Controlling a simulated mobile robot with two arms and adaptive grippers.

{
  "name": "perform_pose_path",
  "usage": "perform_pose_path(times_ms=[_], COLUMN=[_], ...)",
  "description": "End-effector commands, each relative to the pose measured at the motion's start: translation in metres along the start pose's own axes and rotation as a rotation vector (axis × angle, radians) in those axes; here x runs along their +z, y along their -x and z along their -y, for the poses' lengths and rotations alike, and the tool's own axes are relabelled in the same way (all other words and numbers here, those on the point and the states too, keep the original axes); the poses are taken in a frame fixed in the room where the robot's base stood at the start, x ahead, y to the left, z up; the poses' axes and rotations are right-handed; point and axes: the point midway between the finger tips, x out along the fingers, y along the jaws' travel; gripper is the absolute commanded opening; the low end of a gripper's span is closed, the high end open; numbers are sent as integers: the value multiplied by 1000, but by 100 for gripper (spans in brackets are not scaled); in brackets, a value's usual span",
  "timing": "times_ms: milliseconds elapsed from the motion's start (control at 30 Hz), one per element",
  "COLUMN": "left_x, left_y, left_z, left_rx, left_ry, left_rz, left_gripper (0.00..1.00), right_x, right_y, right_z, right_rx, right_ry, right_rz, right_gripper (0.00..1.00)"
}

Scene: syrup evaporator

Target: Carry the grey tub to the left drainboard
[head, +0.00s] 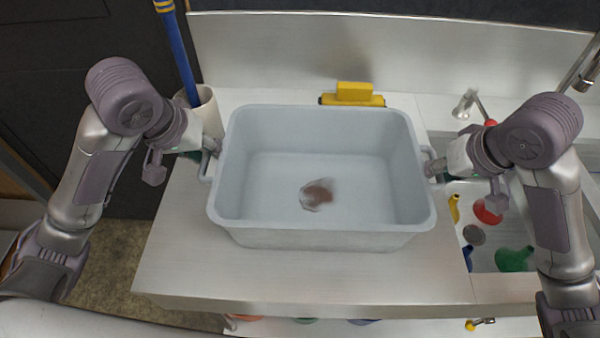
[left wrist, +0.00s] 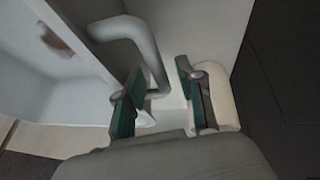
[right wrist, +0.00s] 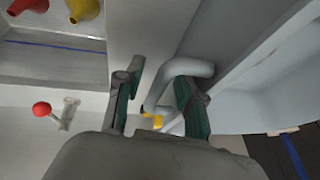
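The grey tub (head: 320,240) sits level on the steel drainboard (head: 300,285) left of the sink, with a brownish mark or small object (head: 317,194), too blurred to name, on its floor. My left gripper (head: 208,150) is at the tub's left handle (head: 207,168). In the left wrist view its fingers (left wrist: 160,95) stand apart, with the handle (left wrist: 145,45) reaching between them. My right gripper (head: 432,165) is at the right handle. In the right wrist view its fingers (right wrist: 158,98) are apart, with the handle (right wrist: 178,72) between them, nearer one pad.
A sink (head: 488,250) with coloured funnels lies on the right, with a red-knobbed tap (head: 472,105) behind it. A yellow brush or block (head: 353,95) lies behind the tub. A white holder (head: 208,112) with a blue pole stands at the back left. The drainboard's front strip is bare.

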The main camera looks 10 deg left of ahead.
Motion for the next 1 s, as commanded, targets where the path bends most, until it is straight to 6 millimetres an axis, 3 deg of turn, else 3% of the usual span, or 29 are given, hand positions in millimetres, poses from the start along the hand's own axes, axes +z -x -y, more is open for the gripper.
perform_pose_path(times_ms=[300,500,767,1000], left_x=[-2,-1,0,0], left_y=[68,98,110,110], left_z=[2,1,0,0], left_rx=[-8,-4,-3,-3], left_ry=[0,1,1,1], left_rz=[-10,-5,0,0], left_gripper=[38,38,38,38], right_x=[0,0,-2,-2], right_y=[0,0,10,57], right_z=[0,0,0,-2], right_rx=[-1,-1,2,6], right_ry=[0,0,3,4], right_rz=[0,0,-6,-9], right_gripper=[38,38,38,38])
